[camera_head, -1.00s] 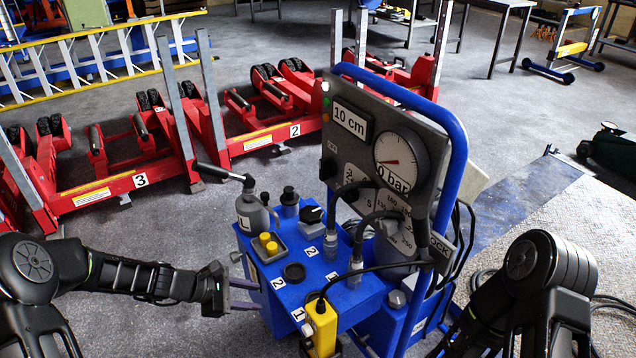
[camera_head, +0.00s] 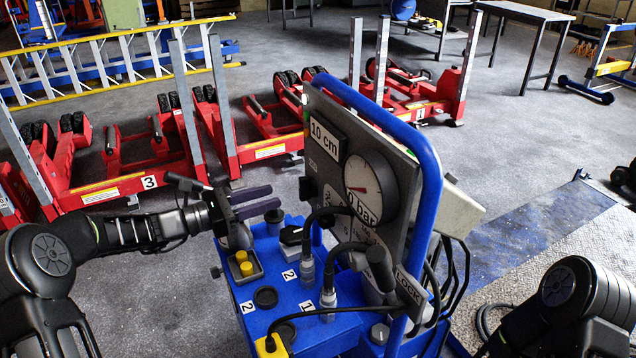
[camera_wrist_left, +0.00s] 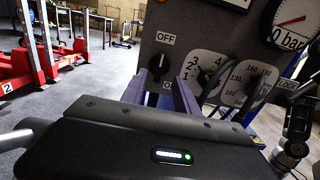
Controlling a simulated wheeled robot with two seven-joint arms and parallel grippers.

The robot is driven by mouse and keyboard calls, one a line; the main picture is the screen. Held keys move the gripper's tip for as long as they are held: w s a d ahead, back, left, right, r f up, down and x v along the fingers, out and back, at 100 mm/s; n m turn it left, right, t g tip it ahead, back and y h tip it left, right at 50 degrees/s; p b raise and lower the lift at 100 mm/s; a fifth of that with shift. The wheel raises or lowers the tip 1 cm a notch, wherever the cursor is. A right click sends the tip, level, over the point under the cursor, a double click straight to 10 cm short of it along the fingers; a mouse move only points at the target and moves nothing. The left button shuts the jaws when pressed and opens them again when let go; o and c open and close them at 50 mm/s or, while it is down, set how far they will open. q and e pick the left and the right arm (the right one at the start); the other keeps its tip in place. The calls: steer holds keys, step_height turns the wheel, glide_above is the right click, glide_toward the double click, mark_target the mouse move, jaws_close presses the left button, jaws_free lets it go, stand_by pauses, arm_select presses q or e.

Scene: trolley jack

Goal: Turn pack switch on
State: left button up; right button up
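The blue pack (camera_head: 285,310) carries an upright grey panel (camera_head: 322,105) with a "10 cm" display and a gauge at 0 bar. In the left wrist view a black knob (camera_wrist_left: 159,64) sits below an "OFF" label (camera_wrist_left: 165,38). A lower label is partly hidden behind my fingers. In the head view this knob (camera_head: 304,190) is at the panel's left edge. My left gripper (camera_head: 268,199) is open and empty, its purple fingers pointing at the panel, just short of the knob. The left wrist view shows the fingertips (camera_wrist_left: 162,82) close below the knob. My right gripper is out of view.
A blue tube frame (camera_head: 432,190) edges the panel.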

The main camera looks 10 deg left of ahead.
mark_target(306, 188)
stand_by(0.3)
arm_select(q)
steer(key=x, duration=0.7)
steer(key=shift+w+d, duration=0.25)
steer(key=shift+d, duration=0.1)
jaws_close()
stand_by(0.4)
